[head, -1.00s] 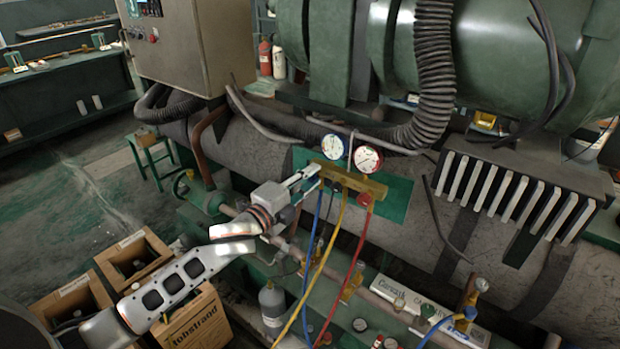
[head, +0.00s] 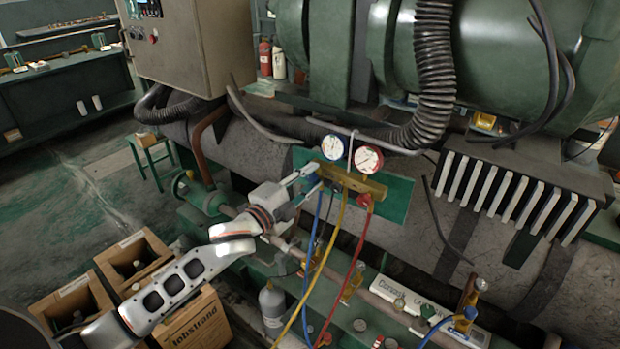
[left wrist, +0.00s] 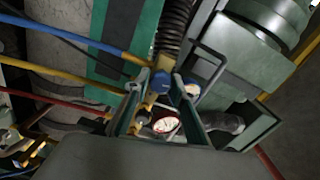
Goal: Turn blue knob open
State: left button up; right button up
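The blue knob (left wrist: 160,82) is at the left end of the brass manifold (head: 345,180), below the blue-rimmed gauge (head: 333,147). My left gripper (head: 312,180) is at that end of the manifold, its two fingers apart. In the left wrist view the blue knob lies between the fingertips (left wrist: 160,78), with a small gap seeming to show beside it; contact is hard to make out. In the head view the fingers mostly hide the knob. The red knob (head: 365,199) is at the manifold's other end. My right gripper is not in view.
Blue, yellow (head: 325,250) and red (head: 353,265) hoses hang from the manifold, close to my left gripper. A red-rimmed gauge (head: 368,159) stands above it. A green plate (head: 397,196) is behind. Wooden crates (head: 195,322) stand below my left arm.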

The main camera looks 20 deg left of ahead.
pick_arm(q)
jog(key=shift+o, duration=0.6)
jog(key=shift+s, duration=0.1)
jog(key=shift+s+a, duration=0.2)
jog(key=shift+s, duration=0.15)
jog(key=v, duration=1.1)
